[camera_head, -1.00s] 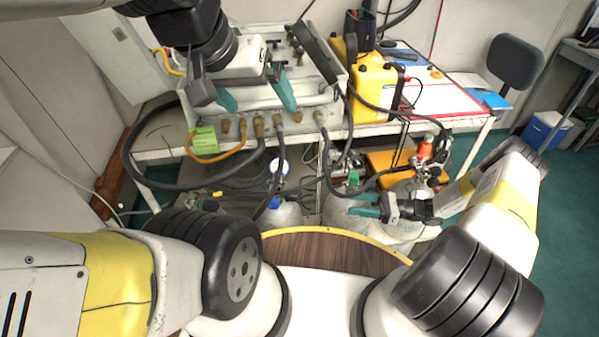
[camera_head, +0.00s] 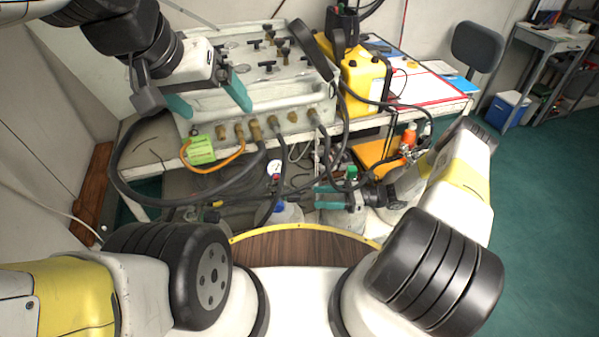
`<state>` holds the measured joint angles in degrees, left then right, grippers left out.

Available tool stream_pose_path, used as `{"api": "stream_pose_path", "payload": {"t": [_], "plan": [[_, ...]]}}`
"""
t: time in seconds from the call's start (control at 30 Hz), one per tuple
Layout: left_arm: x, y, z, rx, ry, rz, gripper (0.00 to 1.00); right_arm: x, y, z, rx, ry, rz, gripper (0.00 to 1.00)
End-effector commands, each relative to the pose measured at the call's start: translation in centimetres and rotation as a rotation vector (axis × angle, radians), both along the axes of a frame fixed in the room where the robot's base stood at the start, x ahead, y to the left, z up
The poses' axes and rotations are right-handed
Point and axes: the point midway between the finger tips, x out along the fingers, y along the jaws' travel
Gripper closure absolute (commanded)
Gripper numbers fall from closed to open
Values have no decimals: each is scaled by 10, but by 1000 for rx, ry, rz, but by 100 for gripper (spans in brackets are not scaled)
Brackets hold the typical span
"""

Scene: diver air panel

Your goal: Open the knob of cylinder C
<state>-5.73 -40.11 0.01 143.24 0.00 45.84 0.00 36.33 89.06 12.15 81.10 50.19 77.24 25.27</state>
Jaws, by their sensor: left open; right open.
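The air panel (camera_head: 275,112) stands on the table with several black T-shaped knobs (camera_head: 266,66) on its top. Below the table are grey cylinders: one with a blue part (camera_head: 280,208), one with a green knob (camera_head: 351,173), and one at the right with an orange-red knob (camera_head: 409,136). I cannot read which is C. My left gripper (camera_head: 210,101) is open and empty above the panel's left part. My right gripper (camera_head: 318,197) is open, its fingers pointing left, just below and left of the green knob. Whether it touches anything is unclear; it partly hides the green-knobbed cylinder.
Black hoses (camera_head: 185,186) loop from the panel's front down among the cylinders. A yellow box (camera_head: 362,78) stands right of the panel. An orange case (camera_head: 375,154) is under the table. A curved wooden board (camera_head: 300,246) lies before me.

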Motion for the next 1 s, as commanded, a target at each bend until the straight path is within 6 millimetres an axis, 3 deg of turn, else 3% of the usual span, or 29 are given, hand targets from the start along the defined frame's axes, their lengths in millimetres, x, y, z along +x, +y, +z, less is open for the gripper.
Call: {"api": "stream_pose_path", "payload": {"t": [0.33, 0.73, 0.77, 1.0], "plan": [[0, 0, 0, 0, 0, 0, 9, 0, 54, 0, 2, 0, 2, 42], [0, 0, 0, 0, 0, 0, 9, 0, 65, 0, 0, 0, 0, 42], [0, 0, 0, 0, 0, 0, 9, 0, 65, 0, 0, 0, 0, 44], [0, 0, 0, 0, 0, 0, 9, 0, 65, 0, 0, 0, 0, 91]]}}
